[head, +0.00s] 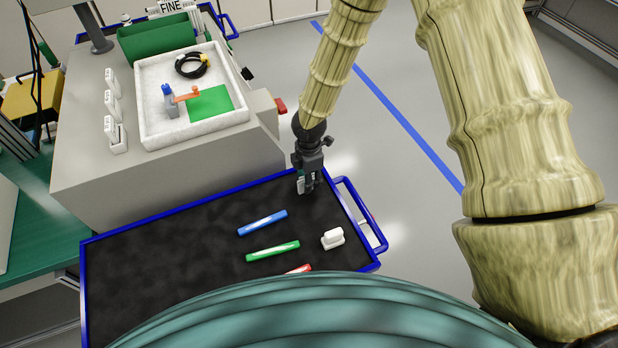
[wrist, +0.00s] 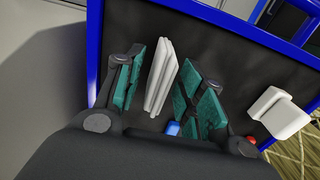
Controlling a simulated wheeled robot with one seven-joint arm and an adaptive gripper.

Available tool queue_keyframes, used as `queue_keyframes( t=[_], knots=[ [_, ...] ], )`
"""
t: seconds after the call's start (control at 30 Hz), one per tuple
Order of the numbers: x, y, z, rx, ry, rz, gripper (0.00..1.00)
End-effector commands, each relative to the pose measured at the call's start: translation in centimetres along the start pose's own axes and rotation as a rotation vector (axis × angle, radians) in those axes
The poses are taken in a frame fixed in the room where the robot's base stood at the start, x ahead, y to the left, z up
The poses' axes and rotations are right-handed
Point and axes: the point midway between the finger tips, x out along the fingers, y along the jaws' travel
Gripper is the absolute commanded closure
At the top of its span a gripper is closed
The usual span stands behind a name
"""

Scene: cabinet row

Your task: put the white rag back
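The white rag (wrist: 161,75) is a folded white piece on the dark cart top, near a corner of the blue rim. In the wrist view it stands between the two teal finger pads of my gripper (wrist: 162,88), with narrow gaps showing on both sides. My gripper is open around it. In the head view my gripper (head: 308,178) points down at the far right corner of the cart top. A bit of the white rag (head: 301,186) shows beside the fingers; the rest is hidden. I cannot tell whether the rag touches the cart top.
The cart (head: 150,260) has a blue rim and handle (head: 365,215). On it lie blue (head: 262,222), green (head: 272,251) and red (head: 298,269) bars and a white block (head: 333,238). Behind stands a grey cabinet with a white tray (head: 160,140). The cart's left half is clear.

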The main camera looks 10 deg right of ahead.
Motion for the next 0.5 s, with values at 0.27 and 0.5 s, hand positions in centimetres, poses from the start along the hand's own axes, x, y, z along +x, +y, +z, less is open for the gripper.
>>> queue_keyframes(
  t=[0.27,0.5],
  knots=[
    [-1.9,0.1,0.1,0.0,0.0,0.002,0.61],
    [-5.1,0.1,0.1,0.001,0.0,0.002,0.61]
  ],
)
